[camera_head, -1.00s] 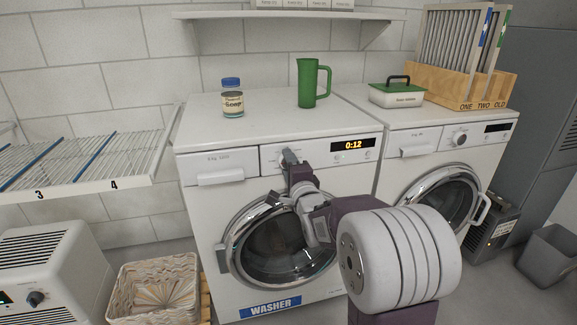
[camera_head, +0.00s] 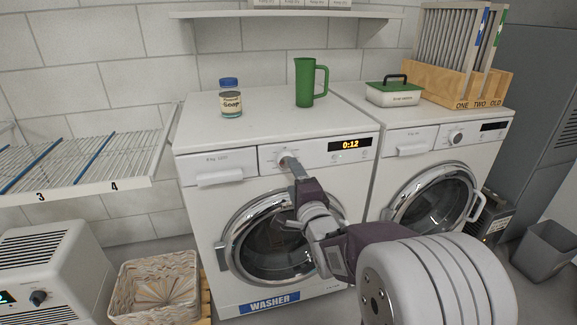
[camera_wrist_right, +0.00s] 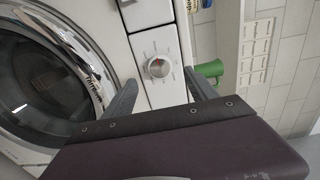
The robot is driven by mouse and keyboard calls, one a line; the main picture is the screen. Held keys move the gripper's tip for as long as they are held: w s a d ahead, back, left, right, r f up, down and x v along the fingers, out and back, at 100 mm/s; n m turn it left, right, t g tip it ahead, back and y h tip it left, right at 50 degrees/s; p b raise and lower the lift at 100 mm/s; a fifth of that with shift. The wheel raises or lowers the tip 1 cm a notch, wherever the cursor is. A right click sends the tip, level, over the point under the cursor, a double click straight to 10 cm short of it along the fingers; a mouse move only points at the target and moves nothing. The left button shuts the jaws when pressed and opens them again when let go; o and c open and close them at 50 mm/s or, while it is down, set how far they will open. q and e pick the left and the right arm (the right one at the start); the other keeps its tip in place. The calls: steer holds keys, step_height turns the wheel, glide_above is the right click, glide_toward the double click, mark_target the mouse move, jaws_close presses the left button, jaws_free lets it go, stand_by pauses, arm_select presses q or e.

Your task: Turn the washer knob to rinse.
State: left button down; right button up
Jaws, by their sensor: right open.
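The washer (camera_head: 205,235) stands in the middle of the head view with its round door shut. Its white knob (camera_head: 284,160) is on the front panel, left of the lit display (camera_head: 350,144) reading 0:12. My right gripper (camera_head: 298,171) is just below and in front of the knob. In the wrist view its open fingers (camera_wrist_right: 160,84) stand either side of the knob, apart from it. My left gripper is not in view.
A soap jar (camera_head: 230,98) and a green pitcher (camera_head: 306,82) stand on the washer. A second machine (camera_head: 400,165) with a lidded box (camera_head: 393,94) and wooden rack (camera_head: 440,86) stands to the right. A basket (camera_head: 155,290) and a wire shelf (camera_head: 60,165) are at the left.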

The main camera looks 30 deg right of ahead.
arm_select(q)
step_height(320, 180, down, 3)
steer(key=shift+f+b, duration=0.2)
steer(key=shift+b, duration=0.6)
arm_select(e)
steer(key=shift+v, duration=0.85)
steer(key=shift+f, duration=0.15)
